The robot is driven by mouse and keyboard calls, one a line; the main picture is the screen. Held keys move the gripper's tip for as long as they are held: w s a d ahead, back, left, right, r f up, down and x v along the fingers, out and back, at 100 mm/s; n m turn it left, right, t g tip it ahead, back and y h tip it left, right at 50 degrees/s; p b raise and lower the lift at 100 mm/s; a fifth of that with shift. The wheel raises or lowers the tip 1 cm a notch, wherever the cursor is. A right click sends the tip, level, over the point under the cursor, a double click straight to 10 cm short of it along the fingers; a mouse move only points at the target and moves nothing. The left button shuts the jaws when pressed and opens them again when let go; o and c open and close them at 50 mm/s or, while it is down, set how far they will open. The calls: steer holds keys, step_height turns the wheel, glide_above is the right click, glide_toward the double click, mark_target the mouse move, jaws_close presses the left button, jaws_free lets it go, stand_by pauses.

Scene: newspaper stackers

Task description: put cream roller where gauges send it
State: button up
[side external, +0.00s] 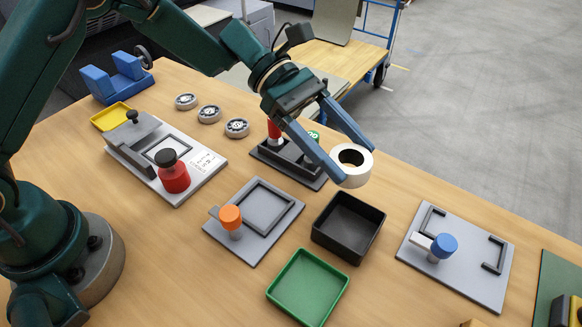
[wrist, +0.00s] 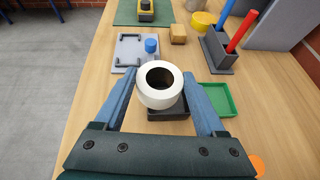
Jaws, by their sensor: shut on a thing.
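My gripper (side external: 354,164) is shut on the cream roller (side external: 353,181), a short off-white ring with a wide hole. The roller is held up in the air; in the wrist view (wrist: 160,98) it sits between the two blue fingers, over the black tray (wrist: 168,117). In the side view the black tray (side external: 329,246) lies below it, and looks empty. Three round gauges (side external: 186,101) (side external: 209,114) (side external: 237,128) lie in a row at the back left; their readings are too small to tell. An empty green tray (side external: 308,288) and a yellow tray (side external: 110,117) are also on the table.
A plate with an orange knob (side external: 230,216) and one with a blue knob (side external: 444,245) flank the black tray. A dark fixture with a red handle (side external: 274,131) stands behind my gripper. A clamp plate with a red knob (side external: 174,177) is left. Upright rods (wrist: 242,30) stand near the green tray.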

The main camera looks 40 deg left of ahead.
steer(key=s+d, duration=0.1)
steer(key=s+d+m+g, duration=0.1)
steer(key=d, duration=0.1)
steer(key=shift+s+f, duration=0.1)
steer(key=shift+s, duration=0.15)
steer(key=shift+f, duration=0.1)
glide_above(340, 226)
steer(key=shift+f, duration=2.7)
steer(key=o, duration=1.4)
steer(key=shift+v, duration=2.55)
steer(key=shift+r, duration=0.1)
